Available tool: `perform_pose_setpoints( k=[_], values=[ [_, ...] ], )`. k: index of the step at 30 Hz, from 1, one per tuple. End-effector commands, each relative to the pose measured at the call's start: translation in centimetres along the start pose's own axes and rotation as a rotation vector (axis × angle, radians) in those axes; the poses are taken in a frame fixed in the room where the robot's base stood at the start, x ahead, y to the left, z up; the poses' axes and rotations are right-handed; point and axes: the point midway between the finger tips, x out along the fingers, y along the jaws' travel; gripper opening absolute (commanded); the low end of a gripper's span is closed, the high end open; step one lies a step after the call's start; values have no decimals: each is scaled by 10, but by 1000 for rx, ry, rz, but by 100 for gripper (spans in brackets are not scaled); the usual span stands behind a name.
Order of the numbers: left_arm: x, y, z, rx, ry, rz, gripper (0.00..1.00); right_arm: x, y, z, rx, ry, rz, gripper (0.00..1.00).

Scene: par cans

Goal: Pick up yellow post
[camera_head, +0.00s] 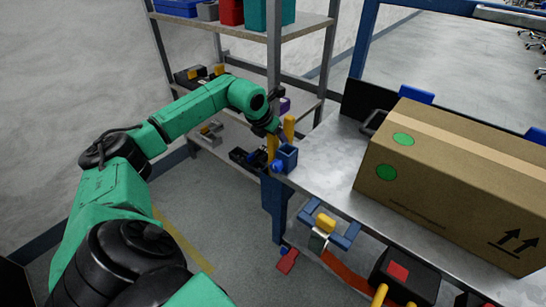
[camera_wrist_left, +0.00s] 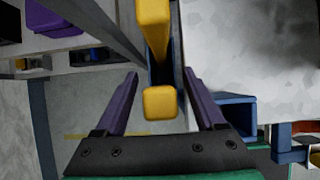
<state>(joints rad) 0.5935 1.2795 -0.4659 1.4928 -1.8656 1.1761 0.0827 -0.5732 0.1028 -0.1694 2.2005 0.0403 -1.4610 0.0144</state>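Two yellow posts stand at the near left corner of the metal table. One yellow post (camera_head: 289,127) is farther back and the other yellow post (camera_head: 271,146) is nearer, beside a small blue square holder (camera_head: 288,155). My left gripper (camera_wrist_left: 161,84) is open, with its two purple fingers apart. In the left wrist view, the square end of a yellow post (camera_wrist_left: 160,103) lies between the fingers, with gaps at both sides. Another yellow post (camera_wrist_left: 154,14) shows beyond it at the top. In the head view my left fingers are hard to make out. My right gripper is not in view.
A large cardboard box (camera_head: 450,180) stands on the metal table (camera_head: 325,160). A shelf rack (camera_head: 305,22) with bins stands behind my left arm.

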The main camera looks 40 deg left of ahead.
Motion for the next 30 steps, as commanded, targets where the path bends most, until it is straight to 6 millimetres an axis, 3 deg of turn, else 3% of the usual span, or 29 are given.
perform_pose_setpoints(
  k=[1,5,6,14,20,23,30],
  values=[
    [0,0,0,0,0,0,56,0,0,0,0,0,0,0],
    [0,0,0,0,0,0,6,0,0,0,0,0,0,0],
    [0,0,0,0,0,0,0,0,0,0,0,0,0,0],
    [-1,0,1,0,-2,0,0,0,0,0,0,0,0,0],
    [-17,0,10,0,-5,0,0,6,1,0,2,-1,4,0],
    [-36,0,22,0,-7,0,0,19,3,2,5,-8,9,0],
    [-102,0,60,-2,-9,-2,0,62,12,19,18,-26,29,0]
  ],
)
